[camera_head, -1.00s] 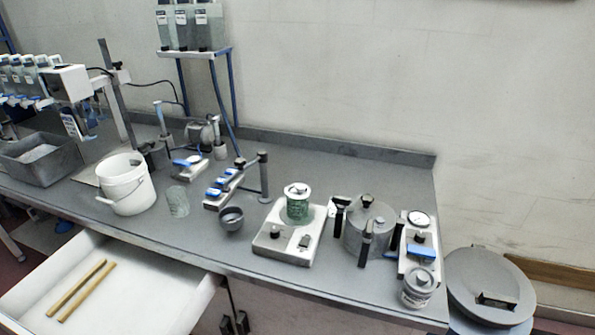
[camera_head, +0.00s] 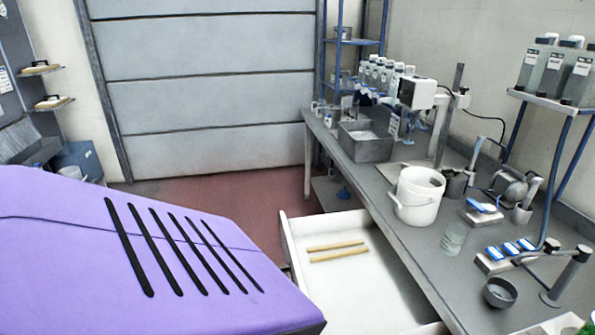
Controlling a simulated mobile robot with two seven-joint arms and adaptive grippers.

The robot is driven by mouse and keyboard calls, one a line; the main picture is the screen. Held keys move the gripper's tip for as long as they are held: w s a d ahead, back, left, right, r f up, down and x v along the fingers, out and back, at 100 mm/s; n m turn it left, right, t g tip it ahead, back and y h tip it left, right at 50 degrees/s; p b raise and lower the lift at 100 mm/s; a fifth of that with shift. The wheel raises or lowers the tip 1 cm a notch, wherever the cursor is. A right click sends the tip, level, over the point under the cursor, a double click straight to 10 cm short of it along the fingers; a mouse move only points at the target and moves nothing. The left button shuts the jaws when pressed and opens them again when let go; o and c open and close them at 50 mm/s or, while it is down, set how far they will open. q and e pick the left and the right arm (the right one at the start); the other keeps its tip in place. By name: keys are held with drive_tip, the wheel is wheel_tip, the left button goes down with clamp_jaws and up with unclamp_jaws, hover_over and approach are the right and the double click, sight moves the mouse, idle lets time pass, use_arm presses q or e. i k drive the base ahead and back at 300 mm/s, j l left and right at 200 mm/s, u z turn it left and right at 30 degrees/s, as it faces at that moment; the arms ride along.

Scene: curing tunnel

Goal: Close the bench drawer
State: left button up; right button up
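The bench drawer (camera_head: 370,292) is a white open box pulled well out from under the left part of the grey bench (camera_head: 401,242). Its front panel (camera_head: 292,250) faces left, towards the aisle, and its near end is cut off or covered at the bottom. Two tan wooden sticks (camera_head: 338,255) lie side by side on its floor. A small dark part shows at the outer side of the front panel; I cannot tell whether it is a handle. Neither of my grippers is in view.
A large purple slotted body covers the lower left and stands close to the drawer front; I cannot tell whether it is mine. A white bucket (camera_head: 419,198), glass beaker (camera_head: 454,238) and grey bin (camera_head: 365,143) stand on the bench. Red floor (camera_head: 230,190) is clear beyond.

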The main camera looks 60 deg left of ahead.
sight(373, 292)
drive_tip(key=j+u, duration=0.1)
drive_tip(key=u, duration=0.35)
drive_tip(key=j+u, duration=0.1)
drive_tip(key=u, duration=0.4)
drive_tip(key=i+j+u, duration=0.1)
drive_tip(key=u, duration=0.35)
